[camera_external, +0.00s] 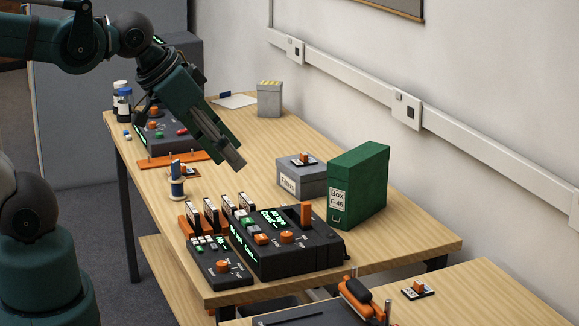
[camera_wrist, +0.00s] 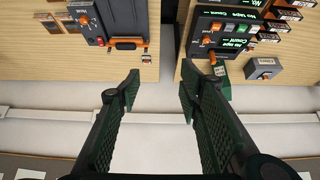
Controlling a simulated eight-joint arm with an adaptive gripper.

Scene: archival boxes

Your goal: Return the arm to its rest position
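My gripper (camera_external: 229,155) hangs above the wooden table in the external view, pointing down and to the right. My arm comes in from the upper left and bends down at the wrist. In the wrist view my gripper (camera_wrist: 160,86) has its two dark green fingers wide apart, with nothing between them. The fingertips are in the air, clear of the devices and boxes.
The table (camera_external: 250,185) holds a black console (camera_external: 285,248), a green box (camera_external: 358,185), a grey box (camera_external: 302,180), a spool (camera_external: 177,188) and another console (camera_external: 165,140). A wall with a rail (camera_external: 350,88) runs behind. A second table (camera_external: 480,295) stands in front.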

